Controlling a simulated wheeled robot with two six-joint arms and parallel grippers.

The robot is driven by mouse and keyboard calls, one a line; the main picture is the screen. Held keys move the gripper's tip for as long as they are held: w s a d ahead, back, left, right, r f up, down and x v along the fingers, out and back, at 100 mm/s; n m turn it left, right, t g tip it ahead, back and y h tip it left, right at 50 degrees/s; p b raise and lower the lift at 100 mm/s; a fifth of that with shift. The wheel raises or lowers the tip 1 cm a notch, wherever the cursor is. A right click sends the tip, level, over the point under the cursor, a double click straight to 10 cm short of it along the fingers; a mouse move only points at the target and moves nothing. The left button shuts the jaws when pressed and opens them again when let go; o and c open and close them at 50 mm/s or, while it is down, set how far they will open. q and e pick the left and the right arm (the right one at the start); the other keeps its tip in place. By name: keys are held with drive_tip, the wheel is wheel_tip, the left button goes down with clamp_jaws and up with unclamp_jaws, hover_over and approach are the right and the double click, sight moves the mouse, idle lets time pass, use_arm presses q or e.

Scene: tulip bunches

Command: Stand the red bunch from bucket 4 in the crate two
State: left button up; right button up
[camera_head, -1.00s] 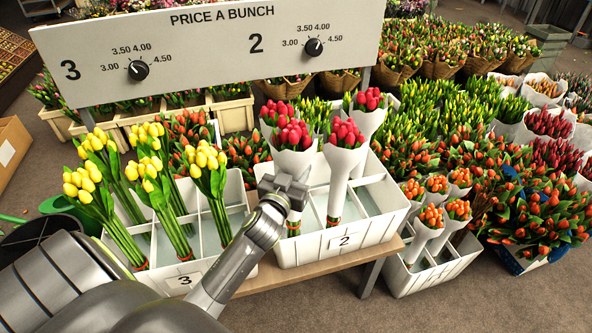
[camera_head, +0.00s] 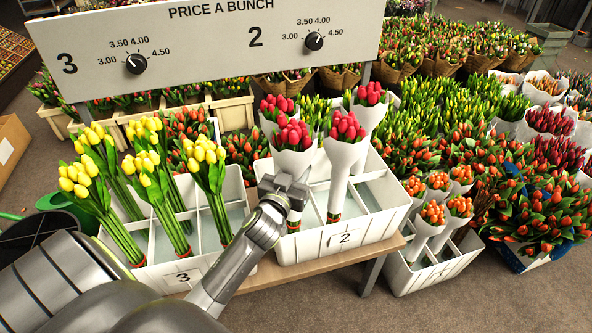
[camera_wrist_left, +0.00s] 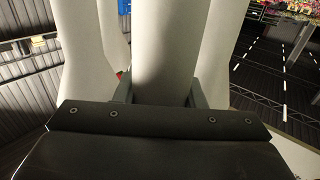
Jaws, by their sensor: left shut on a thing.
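Crate two (camera_head: 375,230) is white and divided, with a "2" label on its front. Bunches of red tulips in white paper stand upright in it. My left gripper (camera_head: 297,190) is shut on the front-left red bunch (camera_head: 292,160), around its white wrap. Its lower end shows below the gripper, inside the front-left part of the crate. Another red bunch (camera_head: 338,180) stands just right of it, with two more behind. In the left wrist view the held white wrap (camera_wrist_left: 165,50) is between the fingers, with other wraps close on both sides. Bucket 4 cannot be made out.
Crate three (camera_head: 150,275) with yellow bunches stands to the left. The price board (camera_head: 205,45) rises behind the crates. A low crate (camera_head: 415,280) with orange bunches is at the right. Crate two's right-hand compartments look empty.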

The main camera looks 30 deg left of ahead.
use_arm(q)
drive_tip(key=shift+f, duration=0.1)
use_arm(e)
drive_tip(key=shift+f, duration=0.15)
use_arm(q)
drive_tip(key=shift+f+b, duration=0.4)
drive_tip(key=shift+b, duration=0.15)
drive_tip(key=o, duration=1.9)
use_arm(e)
drive_tip(key=shift+f, duration=0.4)
drive_tip(key=shift+r, duration=0.1)
use_arm(q)
drive_tip(key=shift+s+d+p, duration=0.15)
drive_tip(key=shift+s+d, duration=0.4)
drive_tip(key=shift+s, duration=2.3)
drive_tip(key=shift+s+d+p, duration=0.2)
drive_tip(key=shift+s+d, duration=0.4)
drive_tip(key=shift+s, duration=2.3)
drive_tip(key=shift+s+d+p, duration=0.15)
drive_tip(key=shift+s+d, duration=0.4)
drive_tip(key=shift+s, duration=2.3)
use_arm(e)
drive_tip(key=shift+w+r, duration=0.1)
drive_tip(key=shift+r, duration=0.55)
